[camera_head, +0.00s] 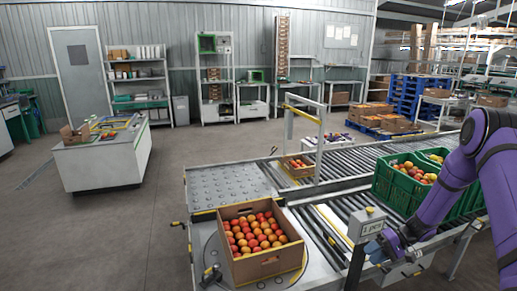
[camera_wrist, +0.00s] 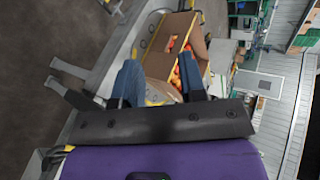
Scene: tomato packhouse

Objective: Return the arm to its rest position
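My purple arm comes in from the right in the camera_head view. A cardboard box of tomatoes (camera_head: 262,268) stands on the metal table to the left of the gripper. The box (camera_wrist: 160,62) also shows beyond the fingers in the wrist view.
Green crates of tomatoes (camera_head: 380,186) sit on the conveyor beside my arm. A smaller tomato box (camera_head: 300,172) stands under a frame (camera_head: 320,125) on the far conveyor. A white workbench (camera_head: 100,168) stands at left. The floor between is clear.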

